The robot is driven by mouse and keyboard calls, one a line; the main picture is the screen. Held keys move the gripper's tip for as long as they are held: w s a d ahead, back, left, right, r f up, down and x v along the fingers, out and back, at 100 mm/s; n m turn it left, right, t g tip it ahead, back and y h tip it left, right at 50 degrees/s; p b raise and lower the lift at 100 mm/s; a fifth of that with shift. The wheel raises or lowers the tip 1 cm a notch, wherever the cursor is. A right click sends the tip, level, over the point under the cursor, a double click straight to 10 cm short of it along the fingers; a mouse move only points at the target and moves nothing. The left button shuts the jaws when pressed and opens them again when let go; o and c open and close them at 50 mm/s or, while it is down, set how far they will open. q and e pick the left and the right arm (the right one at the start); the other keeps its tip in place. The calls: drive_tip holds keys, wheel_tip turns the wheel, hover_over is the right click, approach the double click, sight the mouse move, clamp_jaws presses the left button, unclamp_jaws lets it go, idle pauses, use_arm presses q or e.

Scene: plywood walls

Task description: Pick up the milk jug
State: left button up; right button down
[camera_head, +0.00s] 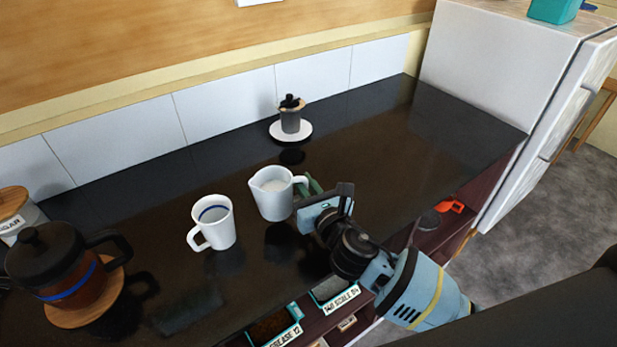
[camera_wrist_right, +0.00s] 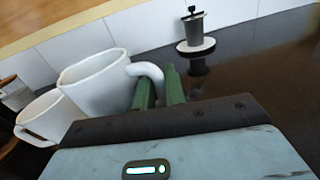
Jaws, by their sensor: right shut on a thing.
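The white milk jug (camera_head: 271,194) stands on the dark counter near the middle of the head view, with pale milk inside. In the right wrist view the jug (camera_wrist_right: 95,88) is at the left, its handle (camera_wrist_right: 150,75) curving to the right. My right gripper (camera_head: 308,188) comes in from the right, at the jug's handle. Its green fingers (camera_wrist_right: 160,90) are shut on the handle. The jug looks upright; I cannot tell whether its base touches the counter. My left gripper is in neither view.
A white mug (camera_head: 213,223) stands close to the left of the jug. A coffee press (camera_head: 60,265) on a wooden coaster is farther left. A small grey grinder (camera_head: 290,118) sits on a white disc behind. Labelled bins (camera_head: 340,288) line the front edge. The counter's right side is clear.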

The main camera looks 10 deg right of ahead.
drive_tip(key=shift+s+a+r, duration=0.2)
drive_tip(key=shift+s+a, duration=0.3)
drive_tip(key=shift+s, duration=0.35)
drive_tip(key=shift+s, duration=0.15)
drive_tip(key=s+d+m+h, duration=0.2)
drive_tip(key=s+d+h, duration=0.1)
drive_tip(key=s+d, duration=0.7)
drive_tip(key=s, duration=0.2)
drive_tip(key=shift+s+r+h, duration=0.3)
drive_tip(key=shift+h, duration=0.1)
drive_tip(key=shift+s+a, duration=0.1)
